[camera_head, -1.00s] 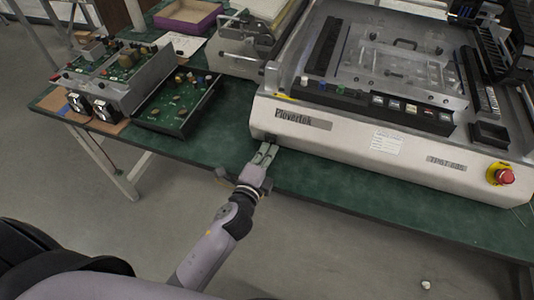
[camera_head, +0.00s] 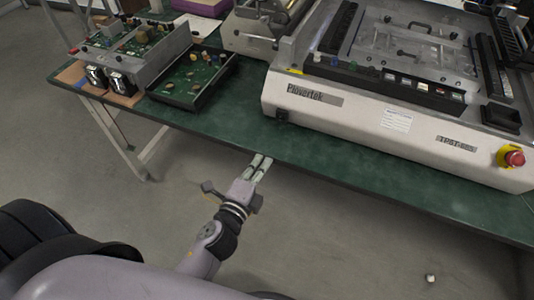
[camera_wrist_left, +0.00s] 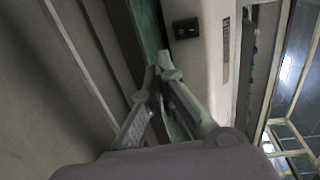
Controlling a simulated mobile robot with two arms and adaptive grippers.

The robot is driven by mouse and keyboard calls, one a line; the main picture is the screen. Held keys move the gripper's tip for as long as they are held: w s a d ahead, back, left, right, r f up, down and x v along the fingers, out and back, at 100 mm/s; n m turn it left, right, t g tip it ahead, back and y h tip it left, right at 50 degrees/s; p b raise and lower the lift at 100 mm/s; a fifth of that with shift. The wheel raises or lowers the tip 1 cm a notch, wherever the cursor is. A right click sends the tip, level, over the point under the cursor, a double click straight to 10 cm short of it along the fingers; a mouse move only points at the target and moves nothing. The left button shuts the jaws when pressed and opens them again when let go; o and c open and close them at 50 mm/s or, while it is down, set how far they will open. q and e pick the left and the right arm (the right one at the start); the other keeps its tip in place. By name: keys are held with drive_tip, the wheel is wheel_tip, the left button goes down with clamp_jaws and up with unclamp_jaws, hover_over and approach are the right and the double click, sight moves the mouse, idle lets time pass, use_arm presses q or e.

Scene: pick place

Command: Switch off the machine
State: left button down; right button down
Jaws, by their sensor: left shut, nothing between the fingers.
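The machine (camera_head: 370,123), a pale box labelled Plovertek, stands on the green table. A small black switch (camera_head: 282,115) is low at the left end of its front face; it also shows in the left wrist view (camera_wrist_left: 186,28). A red knob on a yellow base (camera_head: 513,158) is at the right end of the front. My left gripper (camera_head: 262,162) is at the table's front edge, below and left of the switch and apart from it. Its fingers are shut with nothing between them, their tips together in the left wrist view (camera_wrist_left: 162,66). My right gripper is not in view.
The green table (camera_head: 330,165) has a bare strip along its front edge. A black tray of circuit parts (camera_head: 193,80) and a metal rack with boards (camera_head: 130,55) stand at the left. The floor in front is open, with a small white object (camera_head: 431,278) on it.

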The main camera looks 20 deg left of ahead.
use_arm(q)
drive_tip(key=shift+s+f, duration=0.2)
drive_tip(key=shift+s, duration=0.7)
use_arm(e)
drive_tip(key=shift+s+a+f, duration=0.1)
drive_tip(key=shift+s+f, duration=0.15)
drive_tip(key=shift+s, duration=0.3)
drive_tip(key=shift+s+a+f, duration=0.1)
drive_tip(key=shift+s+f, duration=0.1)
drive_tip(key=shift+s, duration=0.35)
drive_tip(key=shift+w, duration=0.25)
